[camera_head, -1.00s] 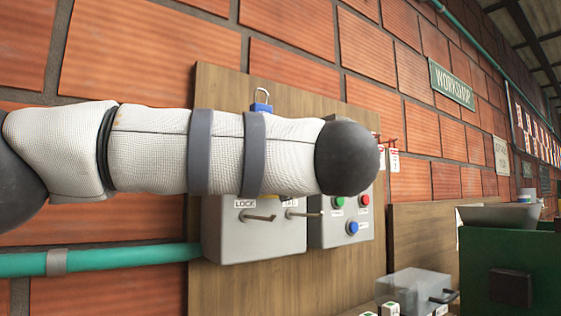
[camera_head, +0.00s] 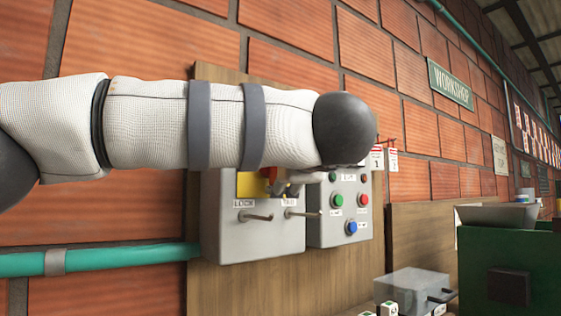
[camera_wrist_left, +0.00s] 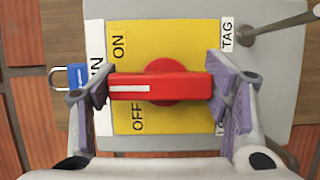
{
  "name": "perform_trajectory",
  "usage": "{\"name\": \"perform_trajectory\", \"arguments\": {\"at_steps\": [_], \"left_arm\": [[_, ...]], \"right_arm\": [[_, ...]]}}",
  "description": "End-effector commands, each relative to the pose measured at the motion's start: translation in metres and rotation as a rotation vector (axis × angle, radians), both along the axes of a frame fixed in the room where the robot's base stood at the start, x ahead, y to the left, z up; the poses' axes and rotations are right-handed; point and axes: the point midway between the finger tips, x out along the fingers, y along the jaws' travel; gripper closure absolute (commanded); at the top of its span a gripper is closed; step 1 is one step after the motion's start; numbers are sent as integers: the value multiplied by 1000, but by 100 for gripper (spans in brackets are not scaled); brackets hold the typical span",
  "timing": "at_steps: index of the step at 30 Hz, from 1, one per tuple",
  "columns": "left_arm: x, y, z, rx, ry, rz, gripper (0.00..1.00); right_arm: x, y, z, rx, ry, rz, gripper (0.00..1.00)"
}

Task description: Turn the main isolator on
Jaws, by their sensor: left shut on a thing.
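The main isolator is a grey box (camera_head: 255,240) on a wooden board, with a yellow plate (camera_wrist_left: 190,40) marked ON and OFF. Its red handle (camera_wrist_left: 160,86) lies crosswise in the left wrist view, its white stripe pointing left between the two words. My left gripper (camera_wrist_left: 160,88) is shut on the red handle, one finger at each end. In the head view my left forearm hides most of the plate and handle; part of the gripper (camera_head: 283,183) shows below it. My right gripper is in neither view.
Metal pegs (camera_head: 257,217) stick out of the box front. A blue padlock (camera_wrist_left: 78,76) hangs beside it. A button box (camera_head: 340,225) with green, red and blue buttons is just right. A teal pipe (camera_head: 110,258) enters from the left. A clear cover (camera_head: 412,287) is lower right.

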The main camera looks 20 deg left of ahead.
Motion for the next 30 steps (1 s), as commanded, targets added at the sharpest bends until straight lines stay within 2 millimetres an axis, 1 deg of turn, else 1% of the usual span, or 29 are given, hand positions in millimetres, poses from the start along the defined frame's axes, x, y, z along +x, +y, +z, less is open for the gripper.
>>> {"name": "perform_trajectory", "arguments": {"at_steps": [3, 4, 5, 6, 7, 16, 19, 22, 27, 30], "left_arm": [[0, 0, 0, 4, 0, 0, 58], [0, 0, 0, 4, 0, 0, 28], [0, 0, 0, 3, 1, 0, 21], [0, 0, 0, 3, 1, 0, 12], [0, 0, 0, 2, 0, 0, 10], [0, 0, 0, 1, 0, 0, 10], [-8, -5, 1, 3, -1, -1, 10], [-29, -17, 2, 4, -3, -3, 10], [-70, -40, 2, 5, -3, -2, 10], [-88, -50, 2, 4, -3, -2, 10]], "right_arm": [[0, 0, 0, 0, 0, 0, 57], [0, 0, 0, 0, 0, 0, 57], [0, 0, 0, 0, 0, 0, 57], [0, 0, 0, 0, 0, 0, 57], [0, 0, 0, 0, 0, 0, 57], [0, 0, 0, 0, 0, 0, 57], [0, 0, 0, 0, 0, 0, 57], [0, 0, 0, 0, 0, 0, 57], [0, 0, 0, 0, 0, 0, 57], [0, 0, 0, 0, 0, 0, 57]]}}
